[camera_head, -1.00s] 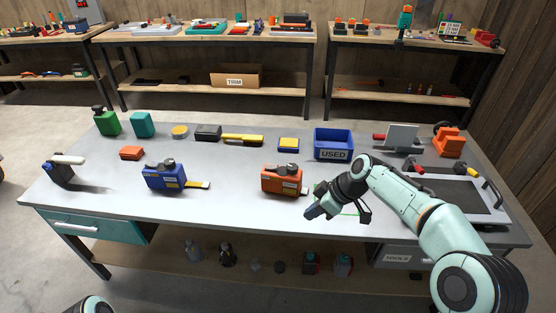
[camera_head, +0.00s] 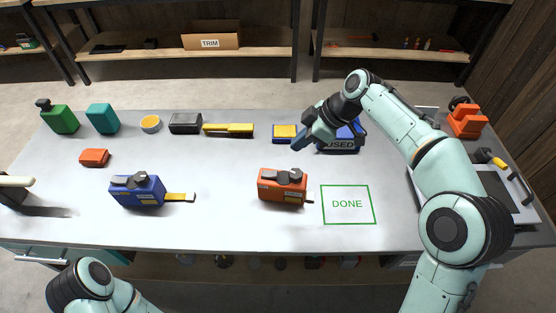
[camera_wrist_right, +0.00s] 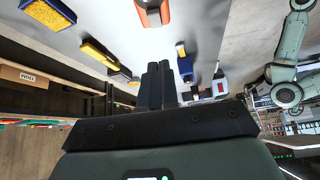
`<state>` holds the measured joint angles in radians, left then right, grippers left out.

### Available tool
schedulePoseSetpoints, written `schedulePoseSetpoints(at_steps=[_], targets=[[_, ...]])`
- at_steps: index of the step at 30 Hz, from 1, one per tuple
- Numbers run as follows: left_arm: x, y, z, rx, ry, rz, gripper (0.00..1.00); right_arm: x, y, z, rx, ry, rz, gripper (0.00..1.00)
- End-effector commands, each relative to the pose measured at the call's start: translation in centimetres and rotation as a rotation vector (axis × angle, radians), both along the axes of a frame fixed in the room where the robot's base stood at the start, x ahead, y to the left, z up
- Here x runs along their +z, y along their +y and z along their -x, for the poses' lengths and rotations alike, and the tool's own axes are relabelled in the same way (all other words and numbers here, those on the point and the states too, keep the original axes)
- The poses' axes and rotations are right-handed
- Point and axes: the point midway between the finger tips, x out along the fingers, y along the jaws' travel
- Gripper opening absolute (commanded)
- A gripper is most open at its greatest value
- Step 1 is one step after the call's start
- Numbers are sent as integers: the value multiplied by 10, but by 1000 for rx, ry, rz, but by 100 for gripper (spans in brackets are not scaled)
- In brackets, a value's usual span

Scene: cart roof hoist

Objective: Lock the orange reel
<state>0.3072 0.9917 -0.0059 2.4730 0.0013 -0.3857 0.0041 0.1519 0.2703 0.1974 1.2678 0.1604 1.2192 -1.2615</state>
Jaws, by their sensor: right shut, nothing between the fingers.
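The orange reel (camera_head: 270,190) stands on the grey bench, left of the green DONE square (camera_head: 347,204). It has a dark knob on top and a short end of tape at its lower right. It also shows at the top edge of the right wrist view (camera_wrist_right: 153,12). My right gripper (camera_head: 301,143) is shut and empty, behind and a little right of the orange reel and apart from it. Its dark fingers show together in the wrist view.
The blue reel (camera_head: 133,193) stands to the left with its tape out. The blue USED bin (camera_head: 343,146) is partly hidden by my right arm. A yellow-topped blue block (camera_head: 283,131) and a yellow brush (camera_head: 230,129) lie behind. The front middle is clear.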

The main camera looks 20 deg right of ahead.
Motion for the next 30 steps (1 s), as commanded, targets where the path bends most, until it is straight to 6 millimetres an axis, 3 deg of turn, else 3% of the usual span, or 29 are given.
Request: schedulePoseSetpoints(at_steps=[8,13,26,30], targets=[[0,0,0,0,1,0,100,-1,0,0,0,1,-1,0],[-2,0,1,0,1,0,100,-14,8,-3,1,4,-1,0],[-6,0,2,0,2,0,100,-86,53,-23,3,4,-1,0],[-9,0,3,0,3,0,100,-107,47,-21,-3,4,1,0]])
